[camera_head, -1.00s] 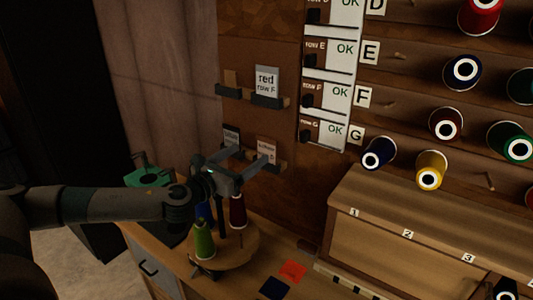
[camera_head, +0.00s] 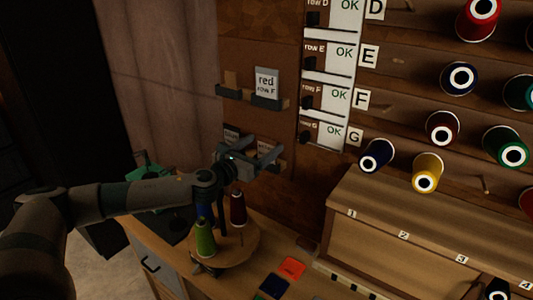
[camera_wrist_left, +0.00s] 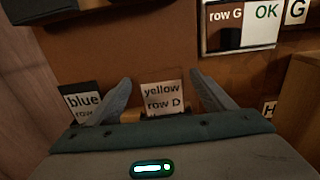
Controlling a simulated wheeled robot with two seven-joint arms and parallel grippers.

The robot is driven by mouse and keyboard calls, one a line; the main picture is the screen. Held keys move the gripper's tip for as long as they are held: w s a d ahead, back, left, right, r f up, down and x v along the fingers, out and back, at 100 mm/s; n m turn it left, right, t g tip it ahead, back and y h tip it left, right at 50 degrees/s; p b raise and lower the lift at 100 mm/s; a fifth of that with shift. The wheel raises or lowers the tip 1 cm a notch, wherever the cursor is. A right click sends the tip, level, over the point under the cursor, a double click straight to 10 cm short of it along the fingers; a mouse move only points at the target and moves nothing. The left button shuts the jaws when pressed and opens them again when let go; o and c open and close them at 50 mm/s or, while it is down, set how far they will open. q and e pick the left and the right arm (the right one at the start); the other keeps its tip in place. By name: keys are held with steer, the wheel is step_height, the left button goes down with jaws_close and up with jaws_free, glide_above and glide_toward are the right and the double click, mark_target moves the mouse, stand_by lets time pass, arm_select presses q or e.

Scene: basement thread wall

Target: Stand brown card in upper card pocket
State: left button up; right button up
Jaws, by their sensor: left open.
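The upper card pocket rail (camera_head: 250,98) is on the brown board. Its right pocket holds a white-and-grey "red row F" card (camera_head: 266,82); a plain brown piece (camera_head: 231,80) stands at its left, and I cannot tell if it is a card or backing. My left gripper (camera_head: 266,152) is open in front of the lower pockets. In the left wrist view its spread fingers (camera_wrist_left: 160,82) flank a "yellow row D" card (camera_wrist_left: 162,97), with no visible grip. A "blue" card (camera_wrist_left: 83,103) stands left of them. No card labelled brown is readable. My right gripper is not in view.
A round spool stand (camera_head: 232,246) with green and dark red spools is below the gripper. A wooden drawer box (camera_head: 400,215) and thread spools on the wall are at right.

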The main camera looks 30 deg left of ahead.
arm_select(q)
steer(key=c, duration=0.7)
steer(key=shift+c, duration=0.2)
steer(key=shift+r+p, duration=2.5)
